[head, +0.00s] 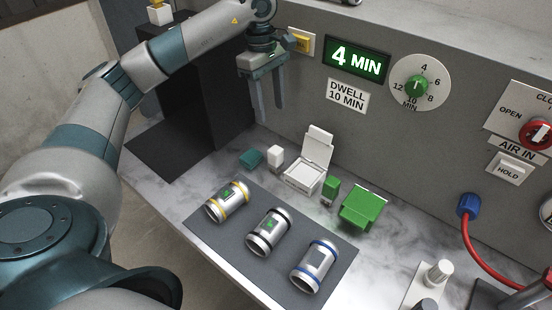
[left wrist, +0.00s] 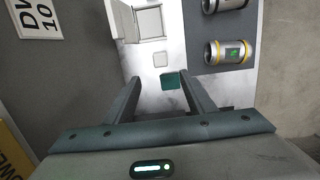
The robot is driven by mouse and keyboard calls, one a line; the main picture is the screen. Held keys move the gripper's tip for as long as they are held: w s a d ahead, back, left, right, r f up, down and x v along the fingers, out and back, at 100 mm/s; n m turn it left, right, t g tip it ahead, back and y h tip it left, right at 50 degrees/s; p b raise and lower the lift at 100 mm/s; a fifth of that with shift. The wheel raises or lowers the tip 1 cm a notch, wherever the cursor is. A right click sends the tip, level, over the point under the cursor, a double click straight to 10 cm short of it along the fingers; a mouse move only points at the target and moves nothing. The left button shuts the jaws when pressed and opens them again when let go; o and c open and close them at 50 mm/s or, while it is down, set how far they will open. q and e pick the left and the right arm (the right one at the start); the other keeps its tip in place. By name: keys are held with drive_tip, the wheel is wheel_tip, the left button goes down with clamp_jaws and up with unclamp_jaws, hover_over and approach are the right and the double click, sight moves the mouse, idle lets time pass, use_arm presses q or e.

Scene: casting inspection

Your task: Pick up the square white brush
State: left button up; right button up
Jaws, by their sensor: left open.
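A small white block (head: 276,153), which looks like the square white brush, stands on the marbled bench between a teal block (head: 251,159) and an open white box. In the left wrist view the white block (left wrist: 160,60) shows as a pale square just beyond the teal block (left wrist: 170,82). My left gripper (head: 271,113) is open and empty, with its fingers pointing down, above and behind the blocks. In the left wrist view its fingertips (left wrist: 160,79) straddle the teal block in the picture, apart from it. My right gripper is not in view.
The open white box (head: 300,178), a small green block (head: 330,188) and a green box (head: 362,210) stand to the right. Several metal cylinders (head: 268,232) lie on a dark mat (head: 210,228) in front. The grey panel (head: 312,118) rises close behind.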

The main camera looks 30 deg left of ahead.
use_arm(q)
drive_tip(key=p, duration=0.2)
approach(275, 149)
drive_tip(key=shift+s+d+f, duration=0.15)
drive_tip(key=shift+s+f, duration=0.05)
drive_tip(key=shift+f, duration=0.15)
drive_tip(key=f, duration=0.1)
drive_tip(key=f+p, duration=0.1)
drive_tip(key=f, duration=0.1)
drive_tip(key=f+p, duration=0.1)
drive_tip(key=f, duration=0.1)
drive_tip(key=shift+d+f, duration=0.1)
drive_tip(key=shift+d, duration=0.2)
drive_tip(key=shift+f, duration=0.5)
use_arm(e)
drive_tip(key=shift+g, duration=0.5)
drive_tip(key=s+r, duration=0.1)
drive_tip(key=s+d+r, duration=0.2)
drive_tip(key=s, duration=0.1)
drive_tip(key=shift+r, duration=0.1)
